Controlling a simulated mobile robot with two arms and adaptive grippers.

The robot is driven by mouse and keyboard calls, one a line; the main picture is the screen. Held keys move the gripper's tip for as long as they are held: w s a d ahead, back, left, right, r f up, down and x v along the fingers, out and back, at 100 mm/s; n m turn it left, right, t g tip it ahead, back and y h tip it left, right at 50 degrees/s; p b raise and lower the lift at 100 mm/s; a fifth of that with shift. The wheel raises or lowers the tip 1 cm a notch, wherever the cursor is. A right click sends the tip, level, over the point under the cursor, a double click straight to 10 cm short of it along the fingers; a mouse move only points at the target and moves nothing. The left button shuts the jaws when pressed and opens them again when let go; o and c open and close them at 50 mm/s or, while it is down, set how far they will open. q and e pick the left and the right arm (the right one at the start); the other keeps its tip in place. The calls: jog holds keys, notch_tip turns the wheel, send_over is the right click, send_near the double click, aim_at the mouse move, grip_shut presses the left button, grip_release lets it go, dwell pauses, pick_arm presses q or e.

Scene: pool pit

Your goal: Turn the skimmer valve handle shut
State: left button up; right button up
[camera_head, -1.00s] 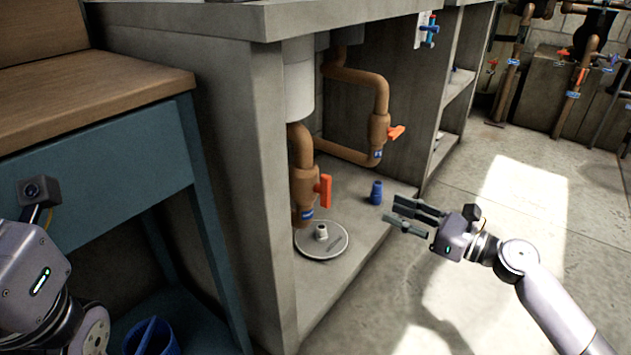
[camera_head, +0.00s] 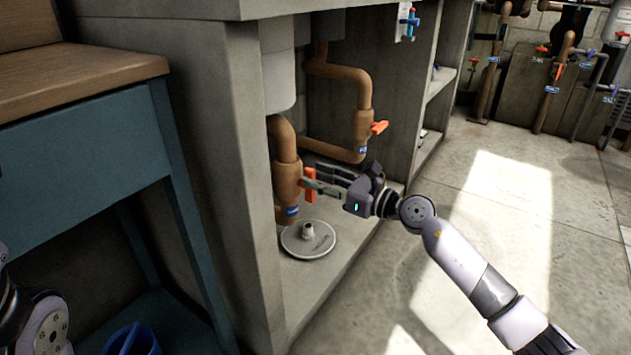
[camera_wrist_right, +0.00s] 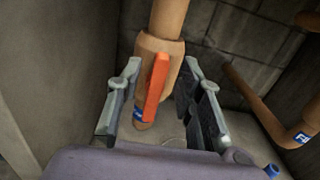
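Two copper-brown valves with orange handles show under the counter in the head view. The nearer valve's handle (camera_head: 309,187) stands upright along its vertical pipe (camera_head: 287,178); the farther valve's handle (camera_head: 379,127) sticks out to the right. Their blue tags are too small to read, so I cannot tell which is the skimmer valve. My right gripper (camera_head: 322,180) is at the nearer handle, fingers apart. In the right wrist view, the handle (camera_wrist_right: 156,88) shows between the open fingers (camera_wrist_right: 160,105), with gaps on both sides. My left gripper is out of view.
A round grey lid (camera_head: 308,240) lies below the nearer valve. A small blue fitting (camera_wrist_right: 271,170) shows at the wrist view's lower right. The concrete cabinet wall (camera_head: 252,190) stands close on the left. A teal bench (camera_head: 95,150) is farther left. Open floor (camera_head: 500,190) lies right.

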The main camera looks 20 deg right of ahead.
jog(key=shift+w+a, duration=0.45)
jog(key=shift+w, duration=0.1)
jog(key=shift+c, duration=0.5)
